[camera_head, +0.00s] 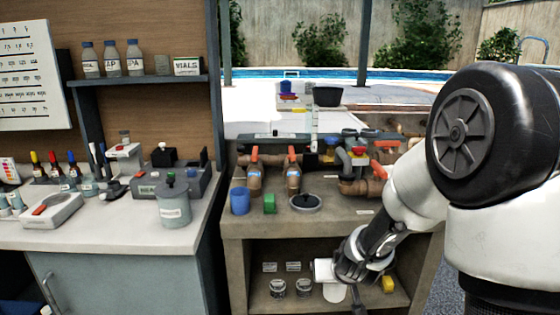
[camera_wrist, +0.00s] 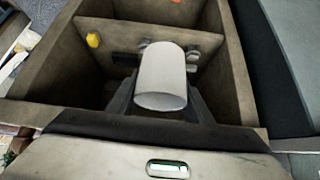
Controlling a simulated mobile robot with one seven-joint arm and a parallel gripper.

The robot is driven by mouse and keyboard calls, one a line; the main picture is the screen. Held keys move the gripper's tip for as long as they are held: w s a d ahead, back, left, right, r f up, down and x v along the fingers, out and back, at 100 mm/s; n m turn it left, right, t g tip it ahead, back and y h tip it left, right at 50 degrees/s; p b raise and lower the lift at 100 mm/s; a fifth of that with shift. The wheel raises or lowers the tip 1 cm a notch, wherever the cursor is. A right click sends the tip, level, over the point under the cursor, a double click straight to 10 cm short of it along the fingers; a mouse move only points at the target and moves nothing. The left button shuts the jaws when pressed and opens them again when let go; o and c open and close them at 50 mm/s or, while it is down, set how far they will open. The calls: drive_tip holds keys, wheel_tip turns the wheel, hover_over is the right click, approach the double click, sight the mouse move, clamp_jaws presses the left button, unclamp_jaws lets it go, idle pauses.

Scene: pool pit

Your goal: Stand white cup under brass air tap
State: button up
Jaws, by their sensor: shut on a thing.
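My gripper (camera_wrist: 160,104) is shut on the white cup (camera_wrist: 162,76). In the wrist view the plain, smooth cup sits between the two dark fingers, one showing on each side. In the head view my gripper is low, in front of the open lower shelf of the bench; white shapes show there, and I cannot tell surely which is the cup. Brass-coloured pipework (camera_head: 352,187) with red-handled valves stands on the bench top above. I cannot single out the air tap in it.
The lower shelf holds metal jars (camera_head: 277,288) and a yellow block (camera_head: 388,284). A lidded grey canister (camera_head: 174,206) is on the left counter.

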drive_tip(key=s+r+p, duration=0.2)
drive_tip(key=r+p, duration=0.9)
drive_tip(key=r, duration=0.1)
drive_tip(key=s+r+p, duration=0.2)
drive_tip(key=r+p, duration=0.9)
drive_tip(key=r, duration=0.2)
drive_tip(key=shift+s+d+r, duration=0.2)
drive_tip(key=shift+s+r, duration=0.05)
drive_tip(key=shift+r, duration=0.05)
drive_tip(key=s, duration=0.3)
drive_tip(key=shift+a, duration=0.1)
